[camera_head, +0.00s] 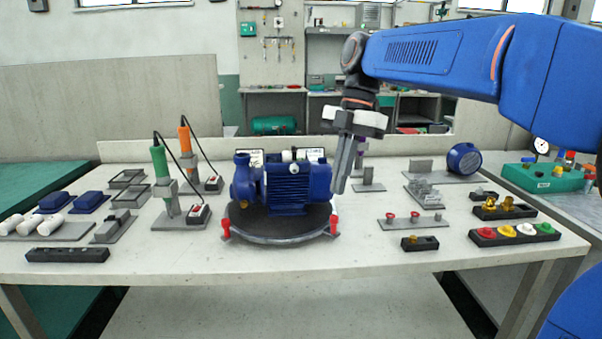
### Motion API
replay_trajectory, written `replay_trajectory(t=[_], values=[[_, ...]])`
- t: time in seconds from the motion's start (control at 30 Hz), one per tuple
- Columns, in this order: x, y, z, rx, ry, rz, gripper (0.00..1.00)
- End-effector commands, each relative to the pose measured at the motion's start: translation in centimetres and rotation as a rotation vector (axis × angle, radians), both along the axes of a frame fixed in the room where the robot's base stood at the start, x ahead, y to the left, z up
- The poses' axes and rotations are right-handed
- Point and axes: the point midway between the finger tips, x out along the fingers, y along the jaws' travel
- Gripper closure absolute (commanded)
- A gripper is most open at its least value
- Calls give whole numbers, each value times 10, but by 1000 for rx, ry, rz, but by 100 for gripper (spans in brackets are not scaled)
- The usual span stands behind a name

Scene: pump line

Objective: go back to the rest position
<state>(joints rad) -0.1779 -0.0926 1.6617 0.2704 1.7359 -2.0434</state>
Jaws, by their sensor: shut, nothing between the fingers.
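My gripper (339,190) hangs from the blue arm, which reaches in from the right. Its fingers point down, are shut and hold nothing. In the picture the fingertips are just right of the blue pump (290,188), over the right part of the round dark turntable (278,228). I cannot tell whether they are clear of the pump in depth. The pump sits upright on the turntable. My fingers and wrist hide part of the table behind them.
Green (159,160) and orange (185,140) tools stand in holders on the left. Red-knobbed clamps (334,226) flank the turntable. A plate with red knobs (414,219), a coloured button strip (515,234) and a blue motor part (464,158) lie right. The table's front edge (300,267) is clear.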

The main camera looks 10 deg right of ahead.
Motion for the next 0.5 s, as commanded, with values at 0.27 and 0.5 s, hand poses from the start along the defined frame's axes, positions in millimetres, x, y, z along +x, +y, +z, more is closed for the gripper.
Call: replay_trajectory(t=[0.27, 0.5], values=[[-52, -41, -38, -105, -36, -543, 100], [-97, -75, -82, -138, -68, -1050, 100]])
